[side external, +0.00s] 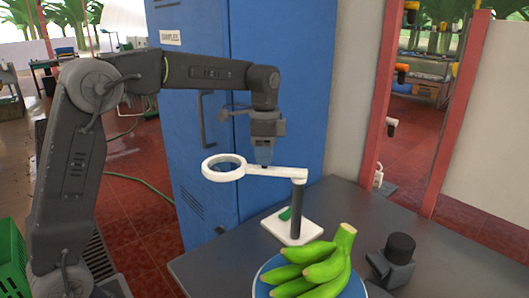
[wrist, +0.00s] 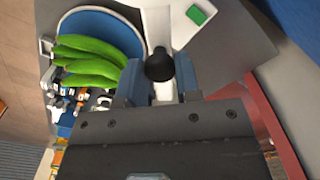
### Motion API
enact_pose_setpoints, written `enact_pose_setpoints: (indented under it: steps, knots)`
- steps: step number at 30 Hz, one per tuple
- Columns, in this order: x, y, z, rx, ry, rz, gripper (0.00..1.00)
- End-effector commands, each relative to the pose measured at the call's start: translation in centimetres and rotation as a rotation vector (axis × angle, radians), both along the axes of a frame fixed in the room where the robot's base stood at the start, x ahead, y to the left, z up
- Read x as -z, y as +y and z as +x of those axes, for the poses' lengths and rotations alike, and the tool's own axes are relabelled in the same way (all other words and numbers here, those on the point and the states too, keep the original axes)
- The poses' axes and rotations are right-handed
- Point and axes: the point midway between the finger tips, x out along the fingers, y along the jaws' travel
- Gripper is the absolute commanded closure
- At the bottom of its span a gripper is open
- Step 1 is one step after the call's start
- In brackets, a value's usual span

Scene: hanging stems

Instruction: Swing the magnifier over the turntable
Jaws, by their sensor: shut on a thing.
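The magnifier (side external: 223,167) is a white ring lens on a white swing arm (side external: 275,172), carried by a dark post on a white square base (side external: 291,227). Its ring points left in the side view, away from the bananas. The turntable (side external: 262,283) is a round blue disc with a pale rim at the front of the table, also in the wrist view (wrist: 122,33). A bunch of green bananas (side external: 318,265) lies on it. My gripper (side external: 264,163) points down at the magnifier's arm, between ring and post. In the wrist view its blue fingers (wrist: 160,78) are shut around the white arm and its dark knob.
A black device (side external: 393,262) stands on the grey table (side external: 350,205) right of the turntable. A green block (side external: 285,214) lies on the magnifier's base. A tall blue cabinet (side external: 240,60) stands close behind my gripper. The table's left front is bare.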

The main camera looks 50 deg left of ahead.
Motion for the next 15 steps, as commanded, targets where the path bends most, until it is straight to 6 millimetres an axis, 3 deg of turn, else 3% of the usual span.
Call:
enact_pose_setpoints:
  steps: [8, 15]
  knots:
    - [-0.1, -0.2, -0.3, -0.039, -0.001, 0.0, 1.0]
    - [-0.1, -1.1, -1.1, -0.175, -0.001, 0.0, 1.0]
